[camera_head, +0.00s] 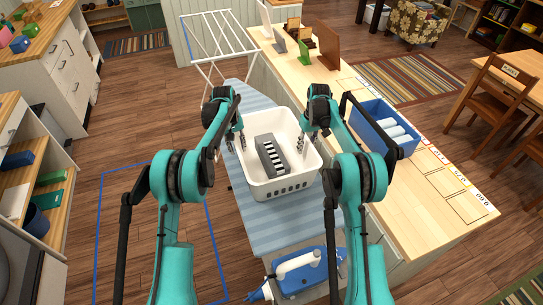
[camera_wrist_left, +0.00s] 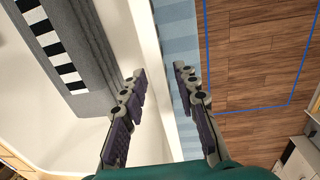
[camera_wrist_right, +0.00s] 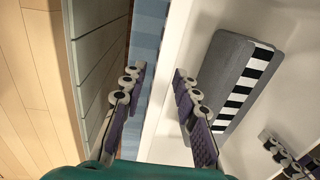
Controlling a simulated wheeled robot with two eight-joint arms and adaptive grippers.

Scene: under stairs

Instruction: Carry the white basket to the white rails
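The white basket (camera_head: 282,188) sits on the striped blue ironing board (camera_head: 290,232), with a grey block with a black-and-white striped strip (camera_head: 268,158) inside it. My left gripper (camera_head: 241,140) is at the basket's left rim. In the left wrist view its fingers (camera_wrist_left: 159,75) are apart on either side of the basket wall (camera_wrist_left: 150,45). My right gripper (camera_head: 303,146) is at the right rim. In the right wrist view its fingers (camera_wrist_right: 159,74) are apart, with the basket wall (camera_wrist_right: 172,50) between them. The white rails (camera_head: 215,42) are a drying rack beyond the board.
A long wooden counter (camera_head: 440,195) runs close along the right, holding a blue crate (camera_head: 375,115) of white rolls. A blue iron-like item (camera_head: 308,270) is at the board's near end. Open floor (camera_head: 135,120) lies to the left, with a blue outline on it.

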